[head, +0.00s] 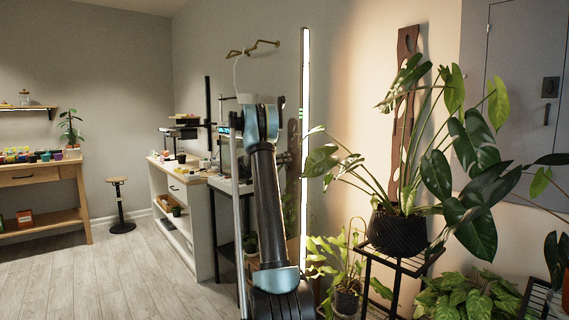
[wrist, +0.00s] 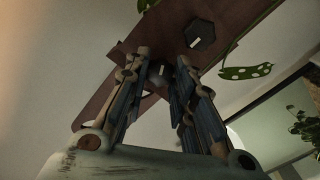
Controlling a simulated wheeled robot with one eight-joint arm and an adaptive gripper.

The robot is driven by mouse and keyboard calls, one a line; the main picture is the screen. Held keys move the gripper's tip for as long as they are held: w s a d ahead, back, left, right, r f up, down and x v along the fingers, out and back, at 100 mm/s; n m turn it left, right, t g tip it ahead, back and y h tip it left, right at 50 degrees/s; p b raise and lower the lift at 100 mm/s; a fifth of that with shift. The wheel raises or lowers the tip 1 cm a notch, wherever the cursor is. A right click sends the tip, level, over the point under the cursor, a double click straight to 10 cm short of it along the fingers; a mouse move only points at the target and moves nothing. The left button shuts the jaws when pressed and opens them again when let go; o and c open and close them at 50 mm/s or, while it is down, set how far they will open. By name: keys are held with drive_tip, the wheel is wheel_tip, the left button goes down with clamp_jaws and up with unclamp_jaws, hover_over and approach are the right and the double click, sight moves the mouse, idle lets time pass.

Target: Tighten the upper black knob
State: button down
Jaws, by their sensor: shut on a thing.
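In the wrist view, a dark reddish-brown board (wrist: 125,88) runs diagonally behind my fingers. A dark knob (wrist: 160,72) with a small pale mark sits between the fingertips of my gripper (wrist: 160,66), which is shut on it. The fingers partly hide this knob. A second black, six-sided knob (wrist: 202,34) with a white mark stands free on the board, just beyond the right finger. I cannot tell from this tilted view which knob is the upper one. In the head view my arm hides my gripper and the knobs.
A spotted green leaf (wrist: 246,72) hangs right of the fingers. In the head view, a potted plant (head: 398,228) stands on a black stand at right, before a wavy wooden wall plank (head: 404,110). A lit vertical strip (head: 305,150) stands beside my arm. Floor (head: 110,270) at left is clear.

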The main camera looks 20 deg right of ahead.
drive_tip(key=shift+w+a+f, duration=0.1)
drive_tip(key=shift+w+a, duration=0.05)
drive_tip(key=shift+a, duration=0.05)
drive_tip(key=c, duration=1.3)
unclamp_jaws()
drive_tip(key=shift+w+f, duration=0.1)
drive_tip(key=shift+c, duration=0.2)
drive_tip(key=shift+d, duration=0.1)
drive_tip(key=v, duration=1.2)
